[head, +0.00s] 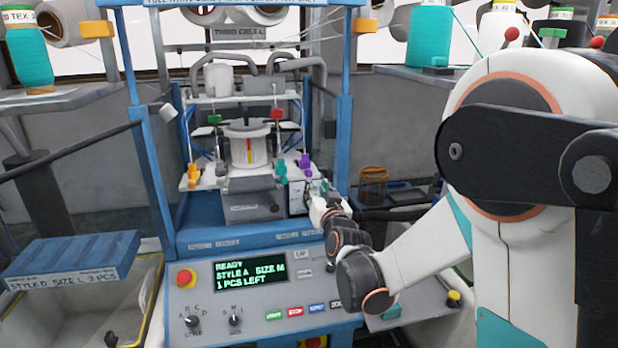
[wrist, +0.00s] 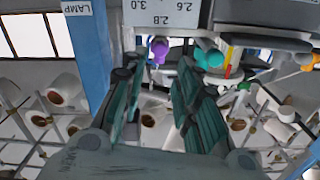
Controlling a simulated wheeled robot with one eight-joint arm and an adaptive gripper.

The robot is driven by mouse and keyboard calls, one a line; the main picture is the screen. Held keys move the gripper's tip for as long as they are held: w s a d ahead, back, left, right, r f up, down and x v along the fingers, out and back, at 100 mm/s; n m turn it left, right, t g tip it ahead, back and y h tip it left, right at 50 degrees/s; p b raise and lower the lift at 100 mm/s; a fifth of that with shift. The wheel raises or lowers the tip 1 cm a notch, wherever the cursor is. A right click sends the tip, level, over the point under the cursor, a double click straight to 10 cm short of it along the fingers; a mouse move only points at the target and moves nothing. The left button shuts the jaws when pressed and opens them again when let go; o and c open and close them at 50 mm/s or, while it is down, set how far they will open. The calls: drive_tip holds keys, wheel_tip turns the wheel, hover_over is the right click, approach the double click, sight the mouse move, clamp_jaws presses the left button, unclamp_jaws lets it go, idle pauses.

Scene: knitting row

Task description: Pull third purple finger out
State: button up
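The purple fingers (head: 304,161) are small purple pegs at the right front of the knitting machine's white bed. In the wrist view one purple piece (wrist: 158,50) shows past the tips of my gripper, roughly in line with the gap between its fingers. Which purple finger is third cannot be told. My gripper (wrist: 156,82) is open, with its two teal-padded fingers apart and nothing between them. In the head view my gripper (head: 318,200) is small, just below and right of the purple fingers. No contact can be made out.
Teal pegs (head: 281,170) sit left of the purple ones; a teal piece (wrist: 208,57) is close to my right finger in the wrist view. A blue post (head: 343,120) stands close right. The control panel (head: 265,290) is below.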

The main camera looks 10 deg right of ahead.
sight(309, 175)
drive_tip(key=w, duration=0.9)
drive_tip(key=shift+w+b, duration=0.25)
drive_tip(key=shift+b, duration=0.15)
